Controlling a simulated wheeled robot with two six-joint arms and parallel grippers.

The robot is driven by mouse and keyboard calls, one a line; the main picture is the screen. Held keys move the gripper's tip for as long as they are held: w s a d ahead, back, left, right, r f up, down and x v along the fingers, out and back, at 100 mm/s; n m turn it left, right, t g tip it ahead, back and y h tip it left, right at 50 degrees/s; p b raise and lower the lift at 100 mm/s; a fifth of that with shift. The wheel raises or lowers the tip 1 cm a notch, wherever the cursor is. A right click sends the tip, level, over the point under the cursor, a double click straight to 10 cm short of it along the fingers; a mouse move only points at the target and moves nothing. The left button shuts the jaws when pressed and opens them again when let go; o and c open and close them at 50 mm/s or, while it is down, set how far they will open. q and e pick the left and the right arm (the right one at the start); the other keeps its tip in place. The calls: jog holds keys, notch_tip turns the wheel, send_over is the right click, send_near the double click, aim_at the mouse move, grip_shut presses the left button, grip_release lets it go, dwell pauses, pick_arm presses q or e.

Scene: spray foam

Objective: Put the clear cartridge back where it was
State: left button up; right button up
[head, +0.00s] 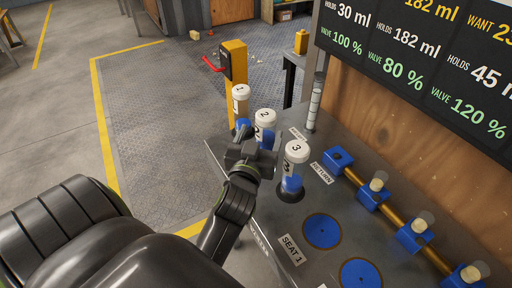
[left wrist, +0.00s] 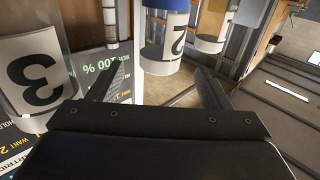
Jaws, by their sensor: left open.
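Three see-through cartridges with white numbered caps and blue contents stand in a row: cartridge 1 (head: 240,100), cartridge 2 (head: 265,120) and cartridge 3 (head: 294,165). I cannot tell which one is meant by the clear cartridge. My left gripper (head: 251,146) is open, just in front of cartridge 2, and hides its lower part. In the left wrist view, cartridge 2 (left wrist: 165,45) shows beyond and between the open fingers (left wrist: 160,90), with cartridge 3 (left wrist: 35,72) on the left and cartridge 1 (left wrist: 212,30) on the right. My right gripper is not in view.
A slim clear tube (head: 313,108) stands behind, near the board (head: 420,55). The grey bench (head: 275,222) bears a RETURN label (head: 321,172), a SEAT 1 label (head: 291,249), blue round seats (head: 322,231) and a brass pipe with blue valves (head: 372,196). A yellow post (head: 236,62) stands beyond.

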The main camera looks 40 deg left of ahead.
pick_arm(q)
jog(key=v, duration=0.3)
jog(key=shift+s+d, duration=0.1)
jog(key=shift+s, duration=0.15)
dwell(0.4)
jog(key=shift+f, duration=0.1)
